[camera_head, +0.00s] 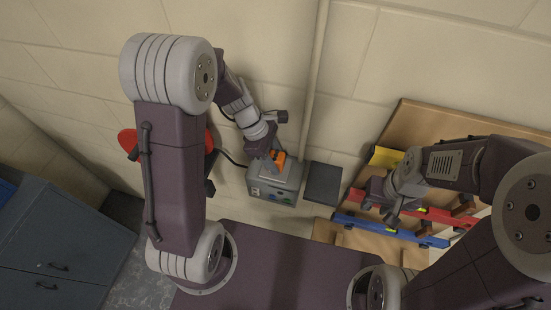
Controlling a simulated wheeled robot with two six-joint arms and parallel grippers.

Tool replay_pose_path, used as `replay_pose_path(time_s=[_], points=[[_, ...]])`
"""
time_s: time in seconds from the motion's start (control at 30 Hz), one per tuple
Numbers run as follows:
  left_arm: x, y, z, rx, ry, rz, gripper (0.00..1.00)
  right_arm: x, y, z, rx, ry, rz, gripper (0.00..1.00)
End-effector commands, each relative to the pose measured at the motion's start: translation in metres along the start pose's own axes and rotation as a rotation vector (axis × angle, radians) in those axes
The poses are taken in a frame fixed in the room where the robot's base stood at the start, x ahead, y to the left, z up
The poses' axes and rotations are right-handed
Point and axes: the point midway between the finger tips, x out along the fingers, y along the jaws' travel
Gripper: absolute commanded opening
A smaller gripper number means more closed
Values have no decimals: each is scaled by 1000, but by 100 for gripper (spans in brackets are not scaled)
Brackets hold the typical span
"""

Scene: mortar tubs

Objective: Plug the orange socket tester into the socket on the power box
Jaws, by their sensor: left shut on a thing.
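The orange socket tester (280,157) is small and sits between the fingers of my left gripper (273,160), which is shut on it. The grey power box (284,187) is right below the gripper and has several coloured sockets along its front. The tester overlaps the upper part of the box in this view. I cannot tell whether they touch, and the contact side is hidden by the gripper. My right gripper (380,202) is to the right, away from the box, with its fingers apart and nothing seen between them.
A dark grey box (323,184) is just right of the power box, below a vertical pipe (315,80). A wooden board (420,118) carries a red level (437,213), a blue level (415,236) and a yellow item (385,157). Blue-grey cabinets (60,245) stand at the left.

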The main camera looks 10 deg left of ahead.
Motion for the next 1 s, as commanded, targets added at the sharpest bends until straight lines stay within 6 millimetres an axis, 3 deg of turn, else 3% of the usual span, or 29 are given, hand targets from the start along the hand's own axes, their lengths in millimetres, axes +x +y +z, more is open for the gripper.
replay_pose_path(time_s=[0.13, 0.17, 0.23, 0.6, 1.0], points=[[4, 0, -1, 0, 0, 0, 4, 3, 0, 0, 0, 0, 0, 36], [3, 0, -1, 0, 0, 0, 48, 2, 0, 0, 0, 0, 0, 36], [2, 0, -1, 0, 0, 0, 65, 2, 0, 0, 0, 0, 0, 36], [-2, 1, -1, 0, 0, 2, 65, 3, 0, 0, 0, 0, 0, 36], [-73, 1, -2, 0, 1, 5, 65, 14, 0, 1, 0, 0, 0, 36]])
